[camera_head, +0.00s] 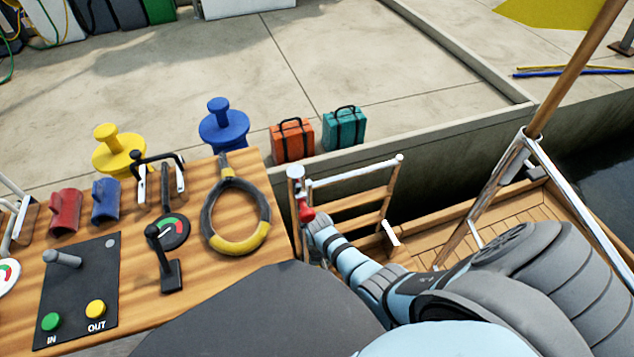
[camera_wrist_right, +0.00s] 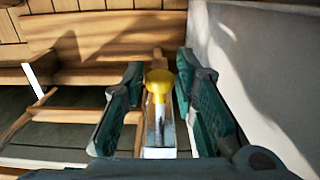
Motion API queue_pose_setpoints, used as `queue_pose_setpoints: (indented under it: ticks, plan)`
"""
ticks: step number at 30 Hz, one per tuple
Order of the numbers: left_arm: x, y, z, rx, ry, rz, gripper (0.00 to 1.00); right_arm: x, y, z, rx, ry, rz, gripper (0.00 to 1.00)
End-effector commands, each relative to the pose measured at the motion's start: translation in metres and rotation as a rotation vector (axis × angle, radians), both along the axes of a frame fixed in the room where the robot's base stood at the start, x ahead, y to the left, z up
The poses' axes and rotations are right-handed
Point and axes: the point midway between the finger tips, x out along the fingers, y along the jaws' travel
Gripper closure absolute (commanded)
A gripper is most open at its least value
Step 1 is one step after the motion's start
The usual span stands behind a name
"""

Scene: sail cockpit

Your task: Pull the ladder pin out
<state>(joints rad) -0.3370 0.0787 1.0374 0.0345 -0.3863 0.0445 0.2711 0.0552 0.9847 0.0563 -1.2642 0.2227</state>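The ladder pin (camera_wrist_right: 159,88) shows in the right wrist view as a yellow round knob on a pale metallic shaft. It lies between the two green-padded fingers of my right gripper (camera_wrist_right: 160,102), which are open with a visible gap on both sides of the knob. In the head view my right arm reaches to the boarding ladder (camera_head: 350,180), which has white metal and wooden rungs. The gripper fingers and the yellow knob cannot be made out there. My left gripper is in neither view.
A wooden console (camera_head: 205,235) with levers, gauges and a black-and-yellow ring (camera_head: 237,215) stands left of the ladder. Orange (camera_head: 292,140) and teal (camera_head: 344,128) cases stand on the dock behind. A pale wall (camera_wrist_right: 260,70) rises close to the right of the gripper.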

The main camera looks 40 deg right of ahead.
Motion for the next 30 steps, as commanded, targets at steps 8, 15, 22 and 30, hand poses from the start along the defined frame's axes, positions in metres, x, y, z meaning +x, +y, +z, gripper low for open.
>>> queue_pose_setpoints:
  ticks: [8,15,22,30]
  plan:
    - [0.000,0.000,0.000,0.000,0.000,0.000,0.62,0.002,0.000,0.001,0.000,-0.005,0.000,0.58]
    - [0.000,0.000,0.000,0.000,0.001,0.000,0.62,0.004,-0.001,0.016,-0.001,-0.010,0.000,0.58]
    - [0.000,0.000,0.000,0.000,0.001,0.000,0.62,0.004,-0.001,0.078,-0.001,-0.011,0.001,0.58]
    - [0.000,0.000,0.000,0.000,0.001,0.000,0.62,0.002,0.000,0.120,0.000,-0.005,-0.001,0.58]
